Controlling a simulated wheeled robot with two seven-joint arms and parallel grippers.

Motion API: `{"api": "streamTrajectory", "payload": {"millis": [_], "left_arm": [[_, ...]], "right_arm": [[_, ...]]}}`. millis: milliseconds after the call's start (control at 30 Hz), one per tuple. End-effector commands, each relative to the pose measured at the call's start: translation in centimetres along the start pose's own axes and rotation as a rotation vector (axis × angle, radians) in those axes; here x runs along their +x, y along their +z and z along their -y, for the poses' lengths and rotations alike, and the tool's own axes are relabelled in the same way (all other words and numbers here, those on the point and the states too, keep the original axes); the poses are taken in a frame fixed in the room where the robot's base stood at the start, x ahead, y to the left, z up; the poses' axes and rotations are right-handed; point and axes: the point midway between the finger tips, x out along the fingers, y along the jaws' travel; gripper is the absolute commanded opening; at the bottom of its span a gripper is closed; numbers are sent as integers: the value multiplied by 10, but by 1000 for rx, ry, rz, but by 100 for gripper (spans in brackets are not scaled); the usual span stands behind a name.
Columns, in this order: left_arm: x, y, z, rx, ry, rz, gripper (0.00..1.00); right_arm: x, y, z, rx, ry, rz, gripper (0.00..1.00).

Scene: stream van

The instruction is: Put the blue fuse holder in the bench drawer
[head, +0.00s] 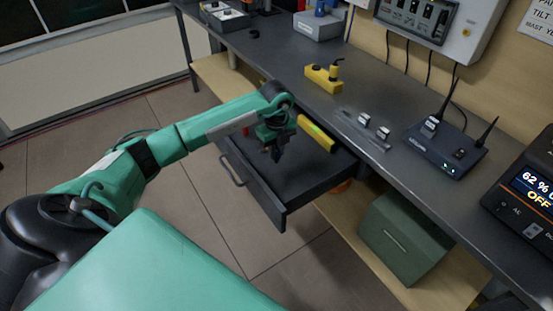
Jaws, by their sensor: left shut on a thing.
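The bench drawer (284,216) is pulled open below the front edge of the bench, with its dark floor showing. My left gripper (275,150) reaches in from the left and is over the drawer, pointing down. It is shut on a small dark blue thing, which looks like the blue fuse holder (277,156). The fingers cover most of it. I cannot tell how high it hangs above the drawer floor. My right gripper is not in view.
A yellow bar with a green middle (317,134) is at the drawer's back, by the bench edge. On the bench (270,60) are a yellow block (323,78), small switches and a router (446,150). A green box (403,238) stands on the lower shelf.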

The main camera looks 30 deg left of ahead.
Motion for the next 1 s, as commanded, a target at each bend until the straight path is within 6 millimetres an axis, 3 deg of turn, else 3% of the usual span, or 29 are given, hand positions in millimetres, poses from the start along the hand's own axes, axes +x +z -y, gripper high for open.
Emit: {"api": "streamTrajectory", "payload": {"millis": [300, 700, 733, 833, 1000], "left_arm": [[40, 0, -1, 0, 2, -1, 0], [45, 0, 0, 0, 1, 0, 0], [44, 0, 0, 0, 0, 0, 19], [44, 0, 0, 0, 0, 0, 37], [44, 0, 0, 0, 1, 0, 37]], "right_arm": [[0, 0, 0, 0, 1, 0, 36], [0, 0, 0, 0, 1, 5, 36], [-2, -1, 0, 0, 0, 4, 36], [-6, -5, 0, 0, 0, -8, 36], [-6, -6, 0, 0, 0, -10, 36]]}}
